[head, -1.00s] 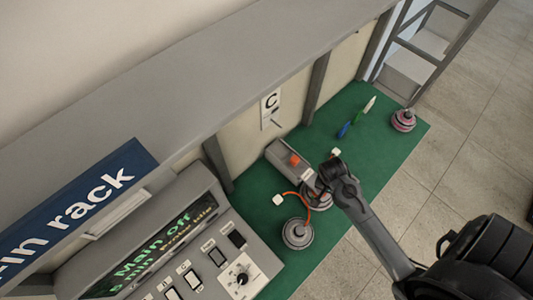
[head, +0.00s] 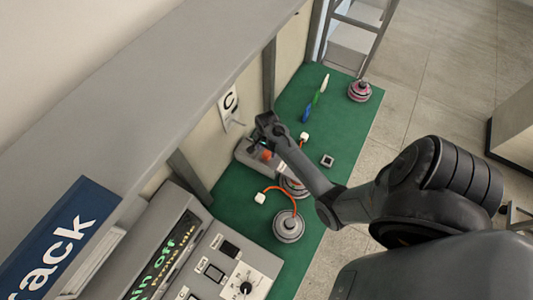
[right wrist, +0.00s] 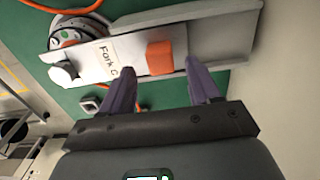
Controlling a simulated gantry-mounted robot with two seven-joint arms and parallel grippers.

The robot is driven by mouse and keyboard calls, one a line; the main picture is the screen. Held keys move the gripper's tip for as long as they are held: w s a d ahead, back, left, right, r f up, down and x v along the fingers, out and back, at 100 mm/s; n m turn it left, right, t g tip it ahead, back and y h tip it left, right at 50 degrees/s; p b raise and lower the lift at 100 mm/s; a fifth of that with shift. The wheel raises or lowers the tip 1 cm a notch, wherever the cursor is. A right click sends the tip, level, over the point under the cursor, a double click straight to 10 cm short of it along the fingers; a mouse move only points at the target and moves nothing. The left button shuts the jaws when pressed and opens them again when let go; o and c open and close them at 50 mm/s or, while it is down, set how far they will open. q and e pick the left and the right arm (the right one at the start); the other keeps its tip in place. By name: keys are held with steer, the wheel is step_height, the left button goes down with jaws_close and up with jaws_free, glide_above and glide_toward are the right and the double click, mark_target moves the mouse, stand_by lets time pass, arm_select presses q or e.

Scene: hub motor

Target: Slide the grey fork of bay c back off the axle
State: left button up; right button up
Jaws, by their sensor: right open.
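The fork of bay c, a pale grey plate labelled "Fork C" (right wrist: 112,55) with an orange block (right wrist: 160,57) on it, lies along a grey rail (right wrist: 215,35) in the right wrist view. Its left end reaches over a round hub motor (right wrist: 75,30); how it sits on the axle is partly hidden. My right gripper (right wrist: 158,66) is open, its fingertips on either side of the orange block; I cannot tell whether they touch it. In the head view the right gripper (head: 265,132) is over the bay c fixture (head: 248,158), and the orange block (head: 266,154) shows beneath. My left gripper is not in view.
The C sign (head: 230,105) hangs on the wall behind. A switch panel (head: 215,270) is at the front.

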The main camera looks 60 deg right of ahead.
mark_target(266, 153)
steer(key=shift+f, duration=2.25)
steer(key=shift+c, duration=0.3)
jaws_close()
steer(key=shift+w, duration=0.1)
